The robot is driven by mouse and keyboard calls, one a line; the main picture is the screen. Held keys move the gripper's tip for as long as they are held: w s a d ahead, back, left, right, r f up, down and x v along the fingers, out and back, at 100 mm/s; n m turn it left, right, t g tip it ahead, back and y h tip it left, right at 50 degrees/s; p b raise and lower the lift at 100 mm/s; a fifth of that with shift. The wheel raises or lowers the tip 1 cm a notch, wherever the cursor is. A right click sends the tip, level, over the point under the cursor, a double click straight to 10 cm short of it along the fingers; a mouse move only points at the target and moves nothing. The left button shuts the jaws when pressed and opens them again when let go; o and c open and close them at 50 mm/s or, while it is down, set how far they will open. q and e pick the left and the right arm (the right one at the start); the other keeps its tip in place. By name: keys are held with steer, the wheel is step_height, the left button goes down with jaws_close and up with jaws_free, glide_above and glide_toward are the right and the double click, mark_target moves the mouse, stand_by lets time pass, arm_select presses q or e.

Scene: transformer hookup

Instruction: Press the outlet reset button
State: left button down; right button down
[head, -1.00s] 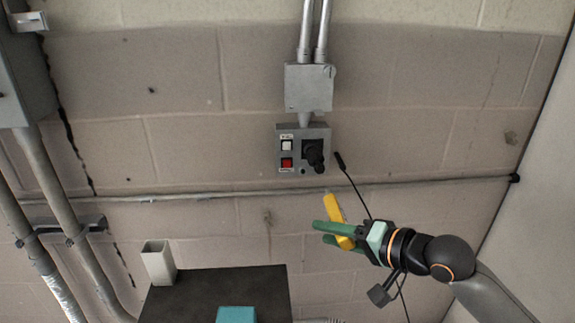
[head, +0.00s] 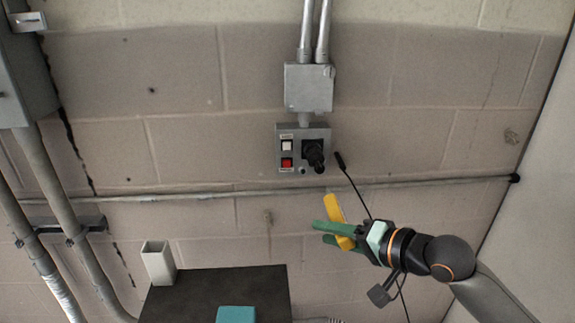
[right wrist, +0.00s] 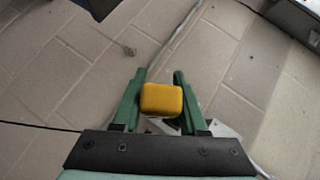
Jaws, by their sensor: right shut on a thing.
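The grey outlet box (head: 303,148) is on the block wall, with a white button (head: 287,146), a red button (head: 287,162) below it, and a black plug or socket (head: 314,153) at its right. My right gripper (head: 328,232) is below and right of the box, apart from it. It is shut on a yellow tool (head: 336,215), whose tip points up toward the box. In the right wrist view the yellow tool (right wrist: 162,100) sits between the green fingers. My left gripper is out of view.
A grey junction box (head: 309,88) with conduits is above the outlet box. A black cable (head: 354,185) hangs right of it. A thin pipe (head: 220,194) crosses the wall. A dark table (head: 190,296) bears a teal block (head: 236,314); a white holder (head: 158,262) is at its back left.

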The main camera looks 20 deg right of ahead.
stand_by(0.7)
steer(key=s+a+f+n+g+y, duration=0.4)
steer(key=s+n+y, duration=0.1)
steer(key=s, duration=0.4)
steer(key=shift+f+n, duration=0.15)
steer(key=shift+n, duration=0.15)
steer(key=shift+a, duration=0.15)
